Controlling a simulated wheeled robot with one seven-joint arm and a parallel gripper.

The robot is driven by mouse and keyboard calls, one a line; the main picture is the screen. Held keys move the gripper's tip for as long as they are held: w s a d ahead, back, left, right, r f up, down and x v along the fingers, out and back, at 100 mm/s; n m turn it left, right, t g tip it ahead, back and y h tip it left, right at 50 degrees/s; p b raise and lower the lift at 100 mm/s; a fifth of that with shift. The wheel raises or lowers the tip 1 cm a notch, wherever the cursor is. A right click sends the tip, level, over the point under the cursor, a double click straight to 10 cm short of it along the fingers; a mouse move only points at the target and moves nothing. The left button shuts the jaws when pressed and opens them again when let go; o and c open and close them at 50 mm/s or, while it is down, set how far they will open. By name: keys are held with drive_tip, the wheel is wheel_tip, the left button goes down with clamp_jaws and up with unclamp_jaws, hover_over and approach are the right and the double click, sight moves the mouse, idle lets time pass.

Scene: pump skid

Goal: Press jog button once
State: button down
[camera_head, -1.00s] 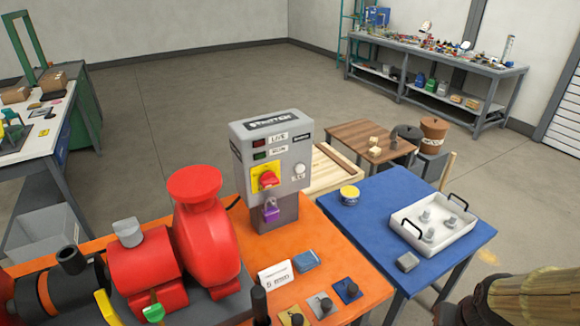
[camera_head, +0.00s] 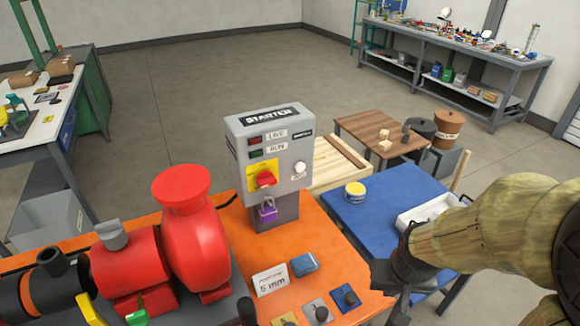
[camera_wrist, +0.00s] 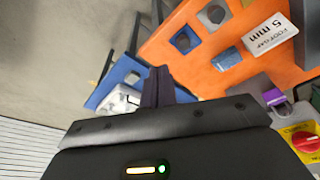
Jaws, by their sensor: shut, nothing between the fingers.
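The grey starter box (camera_head: 270,150) stands on the orange skid top (camera_head: 330,235). A white round button (camera_head: 299,168) is at the right of its front, the likely jog button; its label is too small to read. Left of it is a red rotary switch (camera_head: 265,179) on a yellow plate, with a purple padlock (camera_head: 268,212) hanging below. My gripper (camera_wrist: 157,88) is shut and empty. In the head view it is at the lower right, in front of and apart from the box. The wrist view shows the red switch (camera_wrist: 306,141) and padlock (camera_wrist: 277,99), but not the white button.
A red pump (camera_head: 190,240) fills the left of the skid. A 5 mm card (camera_head: 271,280), a blue block (camera_head: 304,264) and several small plates with knobs lie in front of the box.

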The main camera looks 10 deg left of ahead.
sight(300, 167)
idle(0.3)
drive_tip(key=w+a+f+t+h+p, duration=0.1)
drive_tip(key=w+a+f+t+p, duration=0.15)
drive_tip(key=w, duration=0.45)
drive_tip(key=w+a+f+t+h+p, duration=0.2)
drive_tip(key=w+a+p, duration=0.15)
drive_tip(key=w, duration=0.35)
drive_tip(key=w+a+r+n+t+p, duration=0.3)
drive_tip(key=w+a+r+t+p, duration=0.1)
drive_tip(key=w+a+r+t, duration=0.3)
drive_tip(key=shift+w+a+r+n+y, duration=0.35)
drive_tip(key=shift+a+r, duration=0.45)
drive_tip(key=shift+a, duration=0.4)
drive_tip(key=shift+a, duration=0.1)
drive_tip(key=w+a, duration=0.4)
drive_tip(key=w, duration=0.3)
drive_tip(key=shift+a, duration=0.35)
drive_tip(key=shift+w, duration=0.15)
